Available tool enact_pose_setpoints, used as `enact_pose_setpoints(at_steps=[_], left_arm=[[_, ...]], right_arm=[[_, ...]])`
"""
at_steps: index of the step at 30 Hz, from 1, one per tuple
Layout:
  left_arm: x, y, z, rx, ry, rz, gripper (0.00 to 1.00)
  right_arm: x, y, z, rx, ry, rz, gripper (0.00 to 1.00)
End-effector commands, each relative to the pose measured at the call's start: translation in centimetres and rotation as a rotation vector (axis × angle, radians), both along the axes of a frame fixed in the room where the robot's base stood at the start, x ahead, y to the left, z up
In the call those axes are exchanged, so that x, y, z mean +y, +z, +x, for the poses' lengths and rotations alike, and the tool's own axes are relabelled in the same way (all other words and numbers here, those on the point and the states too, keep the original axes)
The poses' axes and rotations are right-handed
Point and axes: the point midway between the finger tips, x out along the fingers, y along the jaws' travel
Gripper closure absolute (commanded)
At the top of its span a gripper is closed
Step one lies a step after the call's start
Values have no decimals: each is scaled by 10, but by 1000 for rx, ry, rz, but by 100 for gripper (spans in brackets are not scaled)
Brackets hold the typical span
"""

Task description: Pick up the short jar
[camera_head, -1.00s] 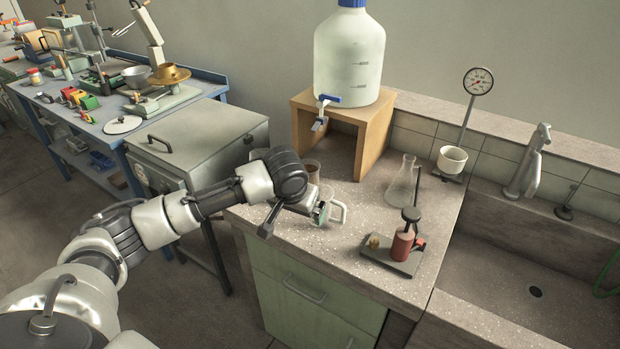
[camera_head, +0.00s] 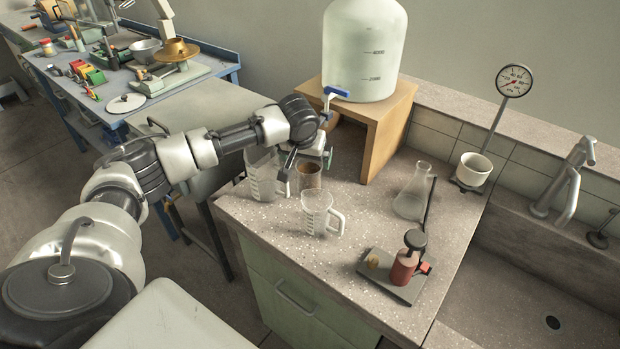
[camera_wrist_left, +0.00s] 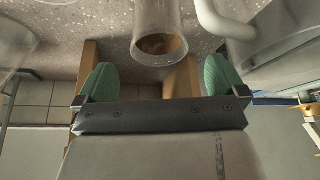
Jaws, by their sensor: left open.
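A short clear glass jar (camera_head: 308,178) with brown contents stands on the speckled bench top, between two clear measuring jugs. In the left wrist view the jar (camera_wrist_left: 160,38) is at the top centre, its open mouth and brown contents showing. My left gripper (camera_head: 328,150) is just above and behind the jar in the head view, its green fingers partly hidden by the wrist. In the left wrist view its two green fingers (camera_wrist_left: 158,78) are spread wide with nothing between them, and the jar lies beyond the gap. My right gripper is not in view.
One measuring jug (camera_head: 262,178) stands left of the jar and another (camera_head: 318,215) in front. A wooden stand (camera_head: 392,128) with a large carboy (camera_head: 365,50) is behind. A flask (camera_head: 412,195) and a small red device (camera_head: 403,268) stand to the right.

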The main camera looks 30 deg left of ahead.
Motion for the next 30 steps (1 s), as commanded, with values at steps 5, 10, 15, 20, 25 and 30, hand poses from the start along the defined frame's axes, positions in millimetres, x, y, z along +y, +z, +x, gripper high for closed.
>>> enact_pose_setpoints(at_steps=[5, 10, 15, 20, 25, 30], left_arm=[[1, -13, 5, 1, 0, 1, 0], [4, -38, 14, 1, -1, 0, 0], [7, -53, 21, 0, -1, 0, 0], [7, -56, 22, -1, -2, 1, 0], [7, -55, 22, -1, -2, 1, 11], [7, -55, 21, -1, -2, 1, 37]], right_arm=[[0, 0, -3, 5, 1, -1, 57], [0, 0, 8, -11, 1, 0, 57], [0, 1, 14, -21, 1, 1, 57], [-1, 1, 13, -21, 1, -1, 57], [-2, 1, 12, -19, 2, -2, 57], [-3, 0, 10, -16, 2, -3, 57]])
